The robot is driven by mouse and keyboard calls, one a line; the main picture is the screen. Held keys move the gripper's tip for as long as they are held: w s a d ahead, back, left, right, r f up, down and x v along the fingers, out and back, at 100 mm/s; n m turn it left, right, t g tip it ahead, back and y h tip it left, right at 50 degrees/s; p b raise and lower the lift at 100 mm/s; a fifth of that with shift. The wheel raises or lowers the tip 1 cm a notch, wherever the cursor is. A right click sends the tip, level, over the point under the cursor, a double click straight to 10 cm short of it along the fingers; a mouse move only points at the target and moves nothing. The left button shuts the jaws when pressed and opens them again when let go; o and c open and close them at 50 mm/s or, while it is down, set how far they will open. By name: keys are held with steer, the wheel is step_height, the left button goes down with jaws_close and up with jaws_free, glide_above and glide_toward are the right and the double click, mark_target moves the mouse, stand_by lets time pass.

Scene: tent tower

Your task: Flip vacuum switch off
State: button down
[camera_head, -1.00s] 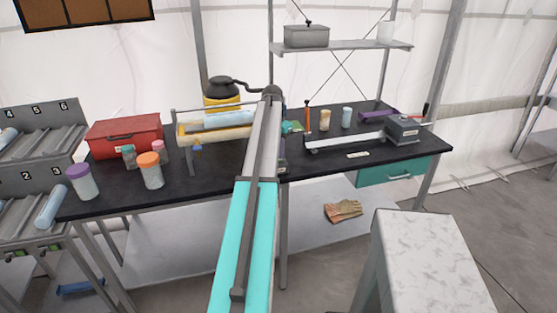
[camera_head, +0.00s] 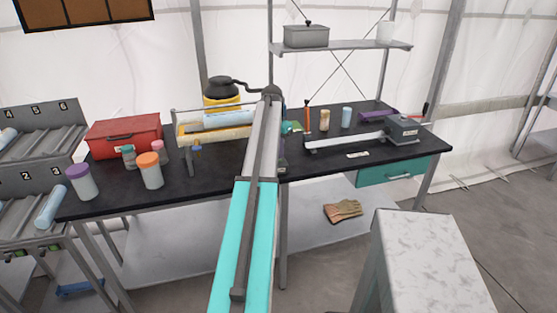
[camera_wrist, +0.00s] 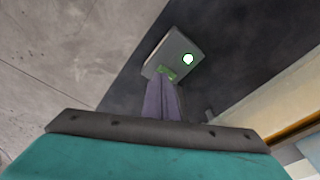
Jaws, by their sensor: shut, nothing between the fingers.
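A small grey box (camera_wrist: 190,57) with a round white, green-rimmed light (camera_wrist: 188,59) and a small green switch (camera_wrist: 167,73) sits at the edge of the black tabletop in the wrist view. My gripper (camera_wrist: 166,82) is shut and empty. Its fingertips are at the green switch and partly cover it; whether they touch it I cannot tell. In the head view my arm hides the gripper and most of the box's surroundings.
The black table (camera_head: 215,180) holds a red toolbox (camera_head: 125,135), several capped jars, a roll rack (camera_head: 215,130) and a long bar device with a grey housing (camera_head: 404,130). A pale block (camera_head: 430,260) stands at the front right.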

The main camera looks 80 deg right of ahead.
steer(key=shift+f, duration=0.5)
stand_by(0.6)
steer(key=shift+r, duration=0.1)
step_height(320, 180, up, 7)
steer(key=p, duration=0.3)
steer(key=shift+p, duration=0.35)
stand_by(0.6)
stand_by(0.6)
